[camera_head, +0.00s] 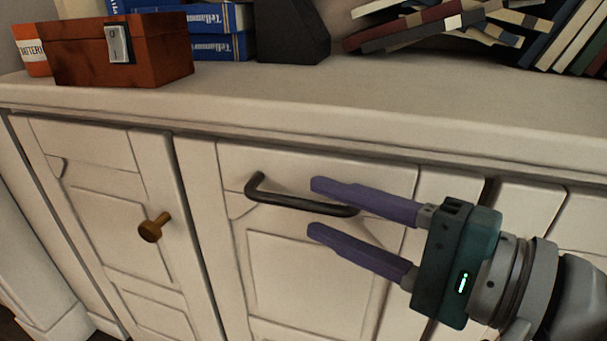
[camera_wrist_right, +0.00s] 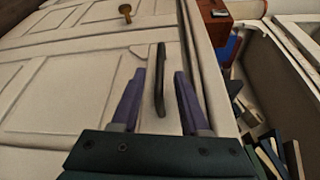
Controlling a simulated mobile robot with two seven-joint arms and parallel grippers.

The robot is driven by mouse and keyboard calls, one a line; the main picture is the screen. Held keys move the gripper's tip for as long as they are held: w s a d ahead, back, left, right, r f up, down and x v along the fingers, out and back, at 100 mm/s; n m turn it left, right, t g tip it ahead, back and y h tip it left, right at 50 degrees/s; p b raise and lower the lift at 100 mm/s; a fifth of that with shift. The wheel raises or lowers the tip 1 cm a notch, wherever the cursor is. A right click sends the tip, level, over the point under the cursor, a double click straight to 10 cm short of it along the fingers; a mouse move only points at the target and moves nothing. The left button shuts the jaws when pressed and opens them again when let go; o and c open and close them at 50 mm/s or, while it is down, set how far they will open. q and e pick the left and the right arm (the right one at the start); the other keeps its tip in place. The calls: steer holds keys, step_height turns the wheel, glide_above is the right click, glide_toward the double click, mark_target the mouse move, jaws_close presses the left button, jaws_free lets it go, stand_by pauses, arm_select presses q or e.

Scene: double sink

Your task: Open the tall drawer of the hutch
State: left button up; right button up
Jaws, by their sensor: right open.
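The tall white drawer front (camera_head: 305,275) of the hutch has a dark bar handle (camera_head: 285,200) near its top. The drawer looks closed, flush with the hutch face. My right gripper (camera_head: 313,206) comes in from the right with its two purple fingers spread. In the head view one finger is above the handle and one below, and the upper finger overlaps the bar's line. In the right wrist view the handle (camera_wrist_right: 159,80) shows between the open fingers (camera_wrist_right: 160,74). Whether a finger touches it I cannot tell. My left gripper is not in view.
A door with a round wooden knob (camera_head: 152,229) is left of the drawer.

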mark_target(322, 211)
steer(key=shift+x, duration=1.7)
steer(key=shift+c, duration=0.3)
jaws_close()
